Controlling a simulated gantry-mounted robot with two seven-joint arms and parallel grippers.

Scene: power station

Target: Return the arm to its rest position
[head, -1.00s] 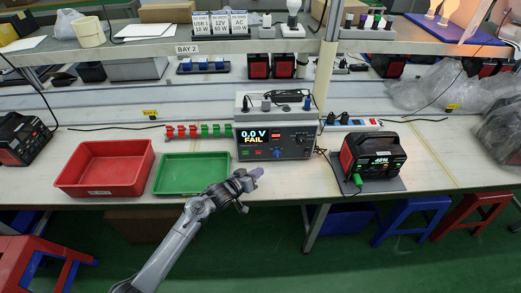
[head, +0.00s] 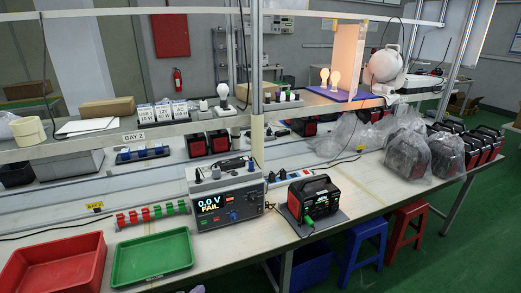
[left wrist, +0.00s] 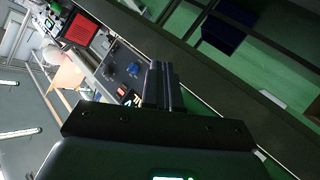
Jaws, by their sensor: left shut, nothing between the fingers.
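My left gripper (left wrist: 163,84) shows in the left wrist view with its dark fingers together and nothing between them. In the head view only a small bit of my left gripper (head: 197,289) shows at the bottom edge, in front of the bench near the green tray (head: 153,258). The rest of the left arm is out of that view. The tester (head: 226,197) on the bench reads 0.0 V FAIL and shows tilted in the wrist view, beyond the fingers. My right gripper is in neither view.
A red tray (head: 55,262) lies left of the green one. A black and red power station (head: 309,199) stands on a mat right of the tester. Bagged units (head: 408,153) sit further right. A shelf runs above the bench. Blue (head: 364,243) and red stools stand in front.

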